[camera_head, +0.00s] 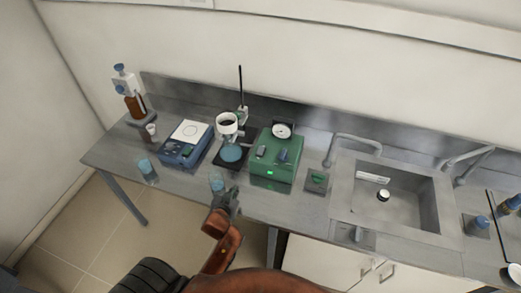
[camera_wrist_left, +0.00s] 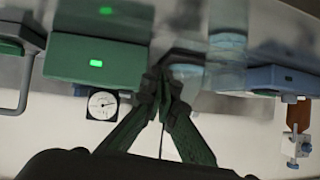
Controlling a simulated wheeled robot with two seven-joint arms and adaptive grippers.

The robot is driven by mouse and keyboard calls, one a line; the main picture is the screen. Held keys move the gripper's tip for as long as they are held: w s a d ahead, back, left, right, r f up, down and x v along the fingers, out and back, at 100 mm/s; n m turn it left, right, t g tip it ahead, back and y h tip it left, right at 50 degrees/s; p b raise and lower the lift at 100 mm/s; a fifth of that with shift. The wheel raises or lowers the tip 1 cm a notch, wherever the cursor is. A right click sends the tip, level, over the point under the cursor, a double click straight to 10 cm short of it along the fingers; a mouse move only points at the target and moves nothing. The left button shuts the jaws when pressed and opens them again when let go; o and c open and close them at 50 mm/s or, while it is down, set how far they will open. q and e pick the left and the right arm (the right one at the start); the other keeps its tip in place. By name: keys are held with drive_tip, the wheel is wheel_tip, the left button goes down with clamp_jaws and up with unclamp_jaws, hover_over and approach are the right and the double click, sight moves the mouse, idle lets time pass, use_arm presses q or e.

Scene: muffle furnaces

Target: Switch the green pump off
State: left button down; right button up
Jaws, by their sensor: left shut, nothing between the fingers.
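The green pump (camera_head: 268,165) stands on the steel bench in the middle of the head view, with a round gauge (camera_head: 282,130) on top at the back. Small dark controls (camera_head: 283,155) sit on its top, and a green light (camera_head: 270,173) glows on its front. In the left wrist view the pump (camera_wrist_left: 70,62) is at upper left with its light lit. My left gripper (camera_head: 230,192) is shut and empty at the bench's front edge, left of and in front of the pump, apart from it. Its fingertips (camera_wrist_left: 167,72) meet in the wrist view.
A filter funnel (camera_head: 227,122) on a stand and a blue device (camera_head: 183,150) are left of the pump. A small dark device (camera_head: 317,182) and a sink (camera_head: 350,205) are to its right.

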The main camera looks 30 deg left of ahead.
use_arm(q)
drive_tip(key=w+d+r+t, duration=0.1)
drive_tip(key=w+r+t, duration=0.4)
drive_tip(key=w+r, duration=0.4)
drive_tip(key=w, duration=0.3)
drive_tip(key=shift+d+t, duration=0.3)
drive_tip(key=shift+w+f, duration=0.1)
drive_tip(key=shift+w, duration=0.05)
hover_over(261, 153)
drive_tip(key=shift+a+f, duration=0.1)
drive_tip(key=shift+f, duration=0.4)
wheel_tip(261, 153, down, 3)
drive_tip(key=shift+r, duration=0.1)
drive_tip(key=shift+f+b, duration=0.35)
drive_tip(key=shift+f, duration=0.3)
